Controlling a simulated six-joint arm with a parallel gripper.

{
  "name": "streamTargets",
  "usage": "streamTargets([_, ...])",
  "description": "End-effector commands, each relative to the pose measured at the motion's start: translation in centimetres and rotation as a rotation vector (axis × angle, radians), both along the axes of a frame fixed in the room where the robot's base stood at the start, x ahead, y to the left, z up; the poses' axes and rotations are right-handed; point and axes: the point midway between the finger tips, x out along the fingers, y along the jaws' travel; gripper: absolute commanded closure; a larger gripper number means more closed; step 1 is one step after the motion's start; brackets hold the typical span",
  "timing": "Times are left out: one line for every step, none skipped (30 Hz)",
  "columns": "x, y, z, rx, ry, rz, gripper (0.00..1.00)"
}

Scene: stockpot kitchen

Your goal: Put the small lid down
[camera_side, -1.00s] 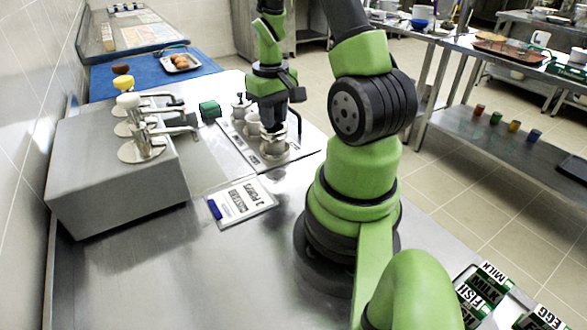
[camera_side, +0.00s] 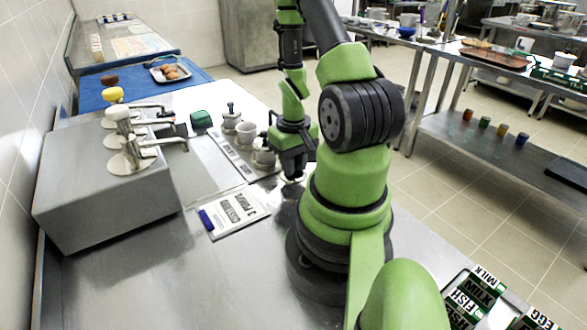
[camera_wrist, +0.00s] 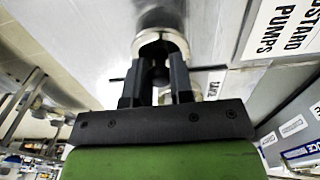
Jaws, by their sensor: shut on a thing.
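My gripper (camera_side: 293,174) points down over the counter, just right of the nearest small metal pot (camera_side: 263,157) in the side view. In the wrist view my gripper (camera_wrist: 158,80) is shut on the dark knob of the small lid (camera_wrist: 160,37). The lid's pale round rim shows beyond the fingertips. In the side view the lid is hardly distinguishable below the fingers, and I cannot tell whether it touches the counter.
Two more small pots stand behind, a middle one (camera_side: 246,133) and a far one (camera_side: 230,117) with a knobbed top. A labelled card (camera_side: 235,211) lies in front on the counter. A grey box with levers (camera_side: 105,195) stands left.

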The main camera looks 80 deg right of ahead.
Motion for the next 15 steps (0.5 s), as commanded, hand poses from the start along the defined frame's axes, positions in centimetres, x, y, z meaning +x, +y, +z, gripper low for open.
streamTargets([0.0, 0.1, -0.7, 0.004, 0.003, 0.000, 1.00])
streamTargets([0.0, 0.1, -1.0, 0.004, 0.002, 0.001, 1.00])
streamTargets([0.0, 0.1, -1.4, 0.003, 0.001, 0.001, 1.00])
streamTargets([0.0, 0.0, -1.6, 0.003, 0.001, 0.001, 1.00])
streamTargets([0.0, 0.0, -1.7, 0.001, 0.001, 0.001, 1.00])
streamTargets([0.0, 0.0, -1.8, 0.000, 0.000, 0.001, 1.00])
streamTargets([0.0, 0.0, -1.8, 0.000, 0.000, 0.000, 1.00])
streamTargets([0.0, 0.0, -1.8, -0.001, -0.001, 0.000, 1.00])
streamTargets([0.0, 0.0, -1.7, -0.001, -0.001, 0.000, 1.00])
streamTargets([0.0, 0.0, -1.7, -0.001, -0.001, 0.000, 1.00])
streamTargets([0.0, 0.0, -1.7, -0.001, -0.001, 0.000, 1.00])
streamTargets([0.0, 0.0, -1.7, -0.001, -0.001, 0.001, 1.00])
streamTargets([0.0, 0.0, -1.7, -0.001, -0.001, 0.001, 1.00])
streamTargets([0.0, 0.0, -1.8, 0.000, 0.000, 0.001, 1.00])
streamTargets([0.0, 0.0, -1.9, 0.000, 0.000, 0.000, 1.00])
